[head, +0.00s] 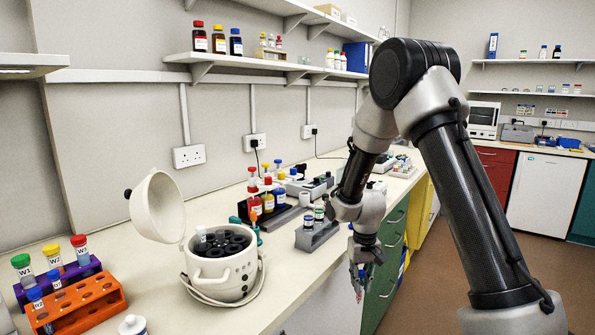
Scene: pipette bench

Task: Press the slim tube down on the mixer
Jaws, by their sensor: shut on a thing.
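My gripper (360,284) hangs pointing down just past the front edge of the bench, right of the grey tube rack. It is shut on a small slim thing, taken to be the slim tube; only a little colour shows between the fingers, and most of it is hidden. I cannot clearly pick out the mixer. Small devices stand farther back on the bench, partly behind my arm.
An open white centrifuge (240,275) stands on the bench (165,290). Orange (85,308) and purple tube racks are at the left. A grey rack (316,237) with capped vials is near the gripper. Coloured bottles stand behind it. Shelves hang above.

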